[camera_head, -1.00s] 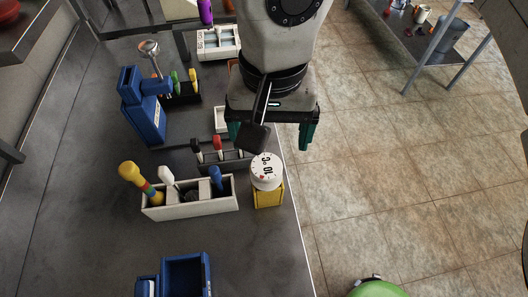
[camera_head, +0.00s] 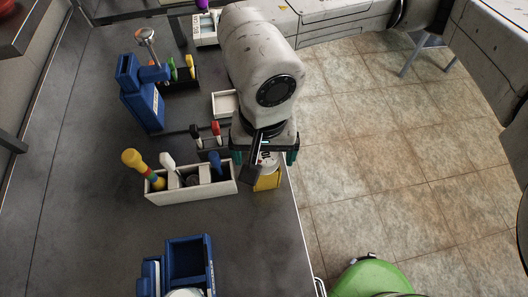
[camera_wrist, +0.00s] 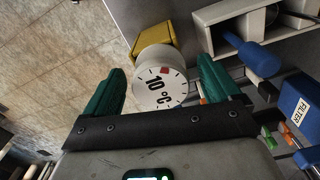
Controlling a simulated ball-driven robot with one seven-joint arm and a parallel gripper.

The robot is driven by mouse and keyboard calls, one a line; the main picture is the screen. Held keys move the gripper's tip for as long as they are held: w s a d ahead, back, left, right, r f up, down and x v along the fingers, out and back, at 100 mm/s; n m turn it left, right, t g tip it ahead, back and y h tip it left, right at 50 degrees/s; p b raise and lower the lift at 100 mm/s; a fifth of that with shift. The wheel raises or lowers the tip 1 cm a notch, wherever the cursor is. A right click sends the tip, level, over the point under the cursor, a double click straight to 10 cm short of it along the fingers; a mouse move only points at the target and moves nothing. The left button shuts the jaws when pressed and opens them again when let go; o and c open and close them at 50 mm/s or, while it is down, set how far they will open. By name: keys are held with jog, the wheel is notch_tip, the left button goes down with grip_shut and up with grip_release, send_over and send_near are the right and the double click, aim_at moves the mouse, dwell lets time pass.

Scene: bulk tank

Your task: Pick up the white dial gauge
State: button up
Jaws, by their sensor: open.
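The white dial gauge (camera_wrist: 160,88) is round, with a "10 °C" face and a small red mark. It sits at a yellow block (camera_wrist: 152,43) near the bench's right edge. In the head view the gauge (camera_head: 268,163) is mostly hidden behind my gripper, and the yellow block (camera_head: 266,182) shows below it. My gripper (camera_wrist: 160,82) is open, with one green finger on each side of the gauge in the wrist view. The gripper (camera_head: 264,158) is over the gauge in the head view. I cannot tell whether the fingers touch it.
A white divided holder (camera_head: 190,191) with coloured-handled tools stands just left of the gauge. Red and black handled tools (camera_head: 206,132) stand behind it. A blue device (camera_head: 143,95) is at the back left and a blue bin (camera_head: 188,262) at the front. Bare bench lies left.

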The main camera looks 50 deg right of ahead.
jog(key=c, duration=1.1)
jog(key=shift+r, duration=0.1)
